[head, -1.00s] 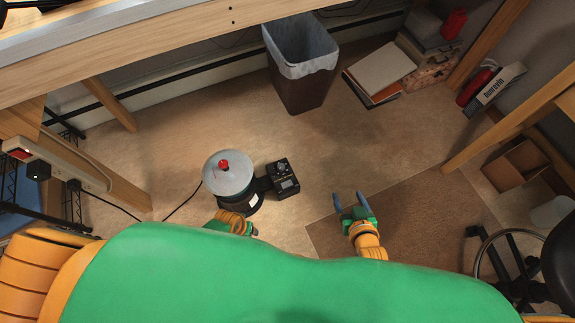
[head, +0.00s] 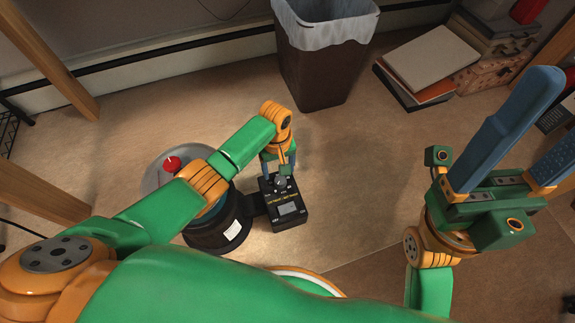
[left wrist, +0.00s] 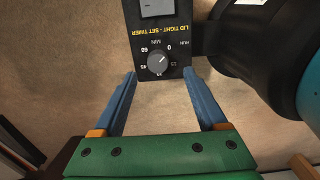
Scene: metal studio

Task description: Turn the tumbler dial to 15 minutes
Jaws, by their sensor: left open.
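The tumbler's control box (head: 287,209) stands on the floor, black, with a grey dial (head: 280,182) and a small display. In the left wrist view the dial (left wrist: 158,63) has a white pointer mark aimed to the upper right, seemingly near the 0. The tumbler (head: 207,236) is a dark drum with a pale lid and red knob, joined to the box. My left gripper (head: 280,162) is over the dial end of the box. In the left wrist view its blue fingers (left wrist: 158,72) are apart, one on each side of the dial. My right gripper (head: 525,140) is open and empty.
A lined waste bin (head: 318,70) stands behind the control box. Stacked books and boxes (head: 435,62) lie at the back right. Wooden legs (head: 45,60) rise at the left. The floor right of the box is clear.

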